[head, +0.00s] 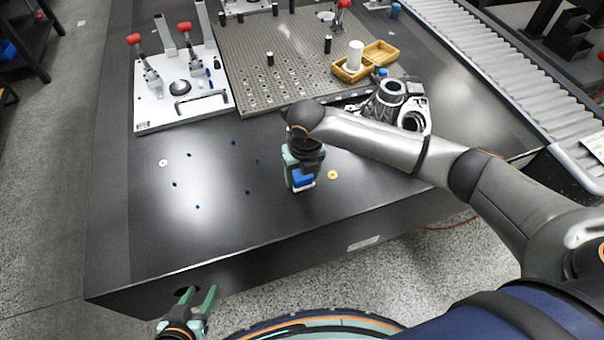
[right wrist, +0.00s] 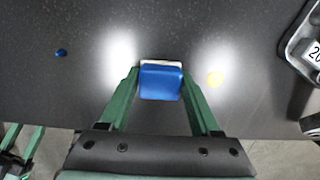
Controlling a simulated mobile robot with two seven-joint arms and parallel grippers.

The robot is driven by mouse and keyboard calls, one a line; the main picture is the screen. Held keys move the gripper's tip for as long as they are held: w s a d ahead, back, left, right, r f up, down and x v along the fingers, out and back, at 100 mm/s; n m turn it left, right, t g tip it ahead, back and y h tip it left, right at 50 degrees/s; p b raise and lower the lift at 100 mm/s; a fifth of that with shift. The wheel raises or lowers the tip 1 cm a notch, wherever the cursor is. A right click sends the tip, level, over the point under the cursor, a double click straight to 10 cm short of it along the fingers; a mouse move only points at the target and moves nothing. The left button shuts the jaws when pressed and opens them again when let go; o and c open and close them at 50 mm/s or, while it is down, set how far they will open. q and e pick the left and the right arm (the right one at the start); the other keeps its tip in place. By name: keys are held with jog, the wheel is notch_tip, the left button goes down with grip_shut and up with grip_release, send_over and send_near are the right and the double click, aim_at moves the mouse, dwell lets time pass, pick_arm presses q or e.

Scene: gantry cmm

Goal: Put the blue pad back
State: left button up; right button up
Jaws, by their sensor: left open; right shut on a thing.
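The blue pad (head: 303,180) is a small blue block at the fingertips of my right gripper (head: 301,175), low over the black table near its front edge. In the right wrist view the pad (right wrist: 161,81) sits between the two green fingers, with a pale layer along its far edge. My right gripper (right wrist: 160,88) is shut on it. I cannot tell whether the pad touches the table. My left gripper (head: 203,300) is open and empty, in front of the table's front edge and below its top.
Several small blue dots (head: 233,142), a white disc (head: 163,162) and a yellow disc (head: 333,175) lie on the black table (head: 215,225). A white fixture plate (head: 155,115), a grey hole plate (head: 262,70), a metal casting (head: 392,100) and a wooden box (head: 345,75) stand behind. A roller conveyor (head: 490,70) runs at right.

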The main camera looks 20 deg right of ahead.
aim_at(304, 179)
jog(key=shift+f, duration=0.15)
jog(key=o, duration=1.1)
pick_arm(q)
jog(key=shift+s+f, duration=0.1)
jog(key=shift+f, duration=0.05)
pick_arm(e)
jog(key=shift+o, duration=1)
pick_arm(q)
jog(key=shift+s+a+r+p, duration=0.45)
jog(key=shift+a+p, duration=0.1)
jog(key=shift+p, duration=0.35)
pick_arm(e)
notch_tip(304, 179, up, 12)
jog(key=s, duration=0.1)
jog(key=shift+s, duration=0.2)
pick_arm(q)
jog(key=shift+w, duration=0.15)
